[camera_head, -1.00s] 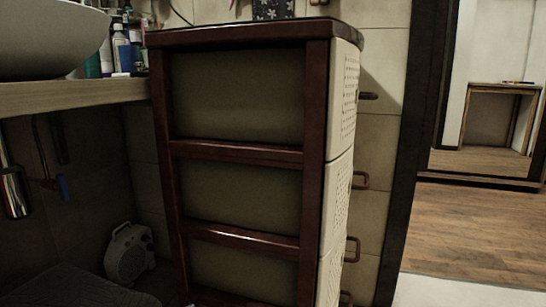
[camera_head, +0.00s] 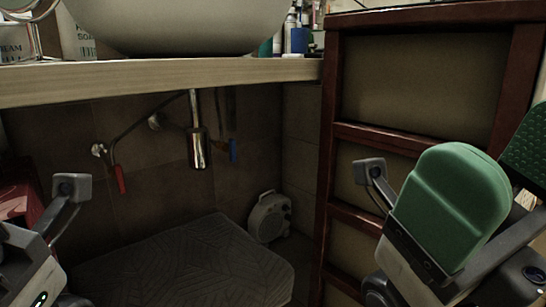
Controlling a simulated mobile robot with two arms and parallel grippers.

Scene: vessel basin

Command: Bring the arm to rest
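My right gripper (camera_head: 500,185) shows at the right edge, in front of the brown-framed cabinet. It has two green finger pads, one smooth and one textured, standing apart with a gap between them. I see nothing held in it, and part of it is cut off by the frame. My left arm's wrist end (camera_head: 30,272) shows at the lower left corner. Its fingers are outside the picture, so their state is hidden.
A basin (camera_head: 185,25) stands on a wooden counter (camera_head: 170,80). Below are a chrome drain trap (camera_head: 198,140), a white heater (camera_head: 269,217) and a dark textured mat (camera_head: 190,265). The cabinet (camera_head: 425,80) stands right. A red object (camera_head: 18,195) is at left.

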